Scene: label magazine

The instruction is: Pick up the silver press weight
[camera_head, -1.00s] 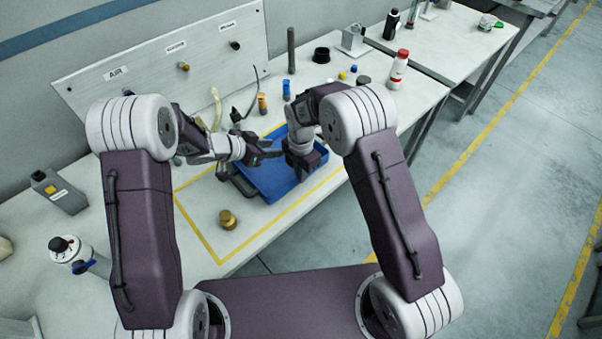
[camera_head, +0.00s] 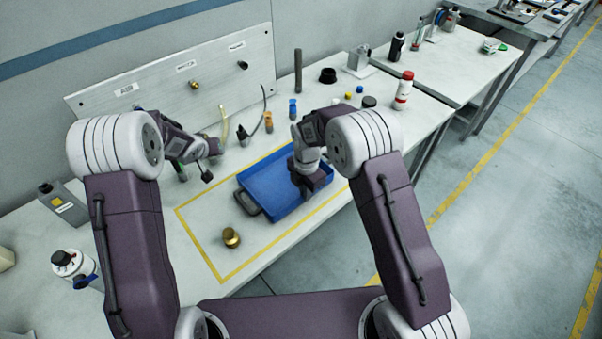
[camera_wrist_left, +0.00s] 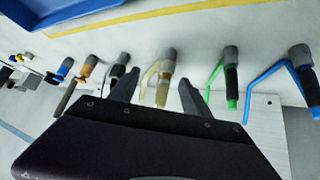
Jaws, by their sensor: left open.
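I cannot make out a silver press weight for sure. A knobbed weight (camera_head: 231,238) stands upright at the front of the bench, but it looks brass. My left gripper (camera_wrist_left: 158,90) is open in the left wrist view. A pale yellow hose piece (camera_wrist_left: 151,82) with a grey cap shows between its fingers; I cannot tell how far beyond them it is.
Black (camera_wrist_left: 120,80), orange (camera_wrist_left: 86,70), green (camera_wrist_left: 230,82) and blue (camera_wrist_left: 290,75) hose pieces flank the yellow one. A grey can (camera_head: 62,203) and a white bottle (camera_head: 72,264) stand at left. A red-capped bottle (camera_head: 403,91) stands at right. The bench around the brass weight is clear.

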